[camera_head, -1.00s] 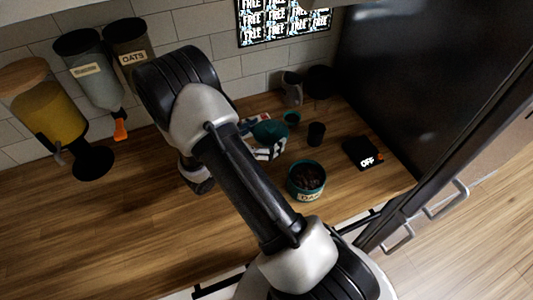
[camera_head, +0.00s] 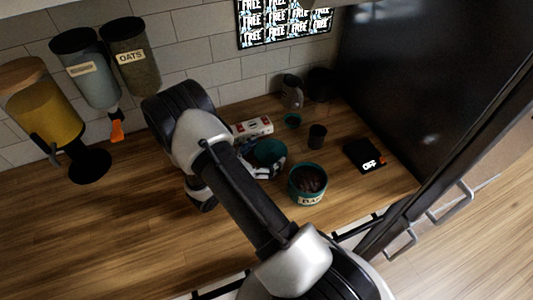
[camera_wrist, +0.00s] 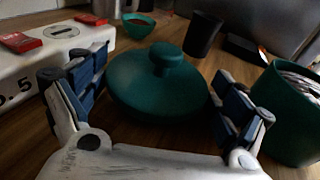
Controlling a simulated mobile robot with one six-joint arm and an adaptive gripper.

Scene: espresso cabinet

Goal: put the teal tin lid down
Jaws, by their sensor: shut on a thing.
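The teal tin lid (camera_wrist: 156,88), round with a knob on top, lies level between my fingers in the wrist view. It also shows in the head view (camera_head: 269,151), partly hidden by my arm. My gripper (camera_wrist: 158,100) is shut on the lid, one blue-padded finger on each side. The lid is low over the wooden counter (camera_head: 110,225); I cannot tell whether it touches. The open teal tin (camera_head: 308,187) with dark contents stands just right of the gripper, and shows at the right edge of the wrist view (camera_wrist: 286,118).
A white scale (camera_wrist: 22,78) with red packets is close on the left. Behind are a small teal bowl (camera_head: 293,121), a dark cup (camera_head: 317,136) and a pitcher (camera_head: 291,92). A black device marked OFF (camera_head: 364,156) is right. The front-left counter is clear.

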